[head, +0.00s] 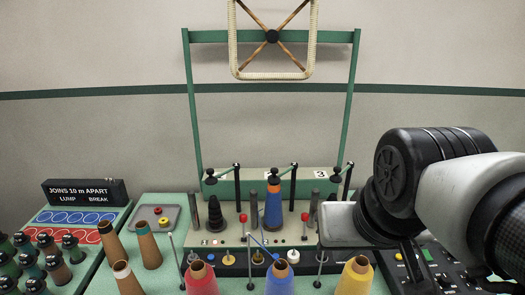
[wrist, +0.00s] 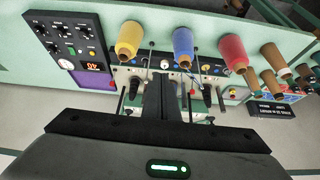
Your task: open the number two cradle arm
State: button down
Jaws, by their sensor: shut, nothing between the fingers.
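The winding unit has three stations side by side in the head view. The middle black cradle arm (head: 293,178) stands on a black post, above and beside a blue-wound cone (head: 274,205) with an orange tip. A left cradle arm (head: 237,178) stands near a dark cone. A right cradle arm (head: 346,180) stands near the plate marked 3; the number 2 plate cannot be read. My gripper (wrist: 160,78) is shut and empty in the wrist view, its fingers pointing at the unit and covering part of it. In the head view the fingertips are not visible.
Red (head: 201,279), blue (head: 280,278) and yellow (head: 356,276) yarn cones stand in front, among thin upright rods. Bare brown cones stand at left. A green frame (head: 188,100) rises behind. A control panel (wrist: 72,38) shows in the wrist view.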

jog(key=w+a+m+b, duration=0.2)
jog(key=w+m+b, duration=0.15)
jog(key=w, duration=0.65)
jog(key=w+a+r+m+t+h+b, duration=0.1)
jog(key=w+a+m+b, duration=0.2)
jog(key=w, duration=0.6)
jog(key=w+a+m+b, duration=0.2)
jog(key=w+m, duration=0.3)
jog(key=w, duration=0.5)
jog(key=w+a+r+x, duration=0.1)
jog(key=w+x, duration=0.1)
jog(key=x, duration=0.9)
jog(key=shift+a, duration=0.25)
jog(key=shift+w+a+h, duration=0.1)
jog(key=shift+w+h, duration=0.05)
jog(key=shift+h, duration=0.15)
